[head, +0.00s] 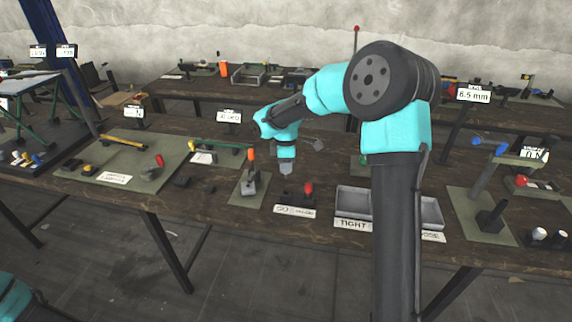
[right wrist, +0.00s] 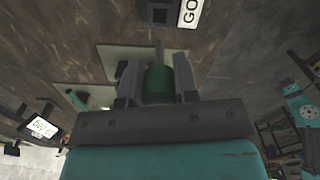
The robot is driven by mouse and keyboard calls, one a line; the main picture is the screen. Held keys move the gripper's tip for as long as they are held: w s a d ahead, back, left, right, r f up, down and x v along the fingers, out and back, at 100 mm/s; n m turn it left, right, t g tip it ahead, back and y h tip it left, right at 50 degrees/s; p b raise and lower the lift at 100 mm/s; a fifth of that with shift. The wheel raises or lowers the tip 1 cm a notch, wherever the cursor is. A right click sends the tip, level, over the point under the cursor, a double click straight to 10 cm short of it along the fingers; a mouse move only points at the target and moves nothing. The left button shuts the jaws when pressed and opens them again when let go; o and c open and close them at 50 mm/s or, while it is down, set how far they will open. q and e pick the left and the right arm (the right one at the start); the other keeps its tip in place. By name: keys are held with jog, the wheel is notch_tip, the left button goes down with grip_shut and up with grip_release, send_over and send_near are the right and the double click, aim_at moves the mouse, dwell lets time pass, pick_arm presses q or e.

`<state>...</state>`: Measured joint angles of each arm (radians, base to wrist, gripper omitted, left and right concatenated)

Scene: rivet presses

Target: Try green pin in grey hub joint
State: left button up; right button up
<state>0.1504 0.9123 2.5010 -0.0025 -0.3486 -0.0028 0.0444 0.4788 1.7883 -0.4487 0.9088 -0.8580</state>
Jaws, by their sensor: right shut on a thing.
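My right gripper (right wrist: 158,88) is shut on a green pin (right wrist: 157,82), seen in the right wrist view. The pin's thin grey end (right wrist: 158,52) points away from the wrist. In the head view the right gripper (head: 286,169) hangs above the table, and the pin cannot be made out there. A grey piece (head: 250,187) on a small green mat (head: 242,199) lies just left of and below the gripper; it may be the grey hub joint, but I cannot be sure. The pin is apart from it. My left gripper is not in view.
A red-handled gauge (head: 308,188) stands behind a GO label (head: 294,211). Grey trays (head: 353,203) with a TIGHT label (head: 353,225) sit to the right, partly behind my arm. An orange upright handle (head: 251,155) rises near the grey piece. A mat with tools (head: 125,165) lies left.

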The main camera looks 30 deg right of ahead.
jog(key=shift+f, duration=0.1)
jog(key=shift+f, duration=2.8)
jog(key=shift+f, duration=1.95)
jog(key=o, duration=1)
jog(key=shift+r, duration=0.15)
notch_tip(320, 180, up, 17)
jog(key=shift+r, duration=0.1)
dwell(0.4)
